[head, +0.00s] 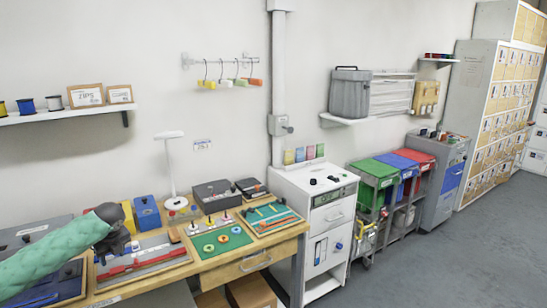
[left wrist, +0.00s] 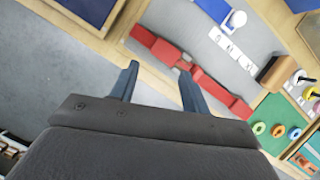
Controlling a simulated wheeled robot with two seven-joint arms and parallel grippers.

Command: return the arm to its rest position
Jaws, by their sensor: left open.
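My left arm comes in from the left in a green sleeve, over the workbench (head: 228,270). Its dark gripper (head: 117,240) is above the left part of the bench. In the left wrist view the gripper's two fingers (left wrist: 157,68) are apart with nothing held between them. Beyond the fingertips lies a red object (left wrist: 168,52) in a grey tray; the red object also shows in the head view (head: 128,268). I cannot tell the height of the fingers above it. My right gripper is not in view.
A green board with coloured rings (head: 217,243) lies right of the tray. A white cabinet (head: 318,205) stands right of the bench. Open floor (head: 450,250) lies farther right.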

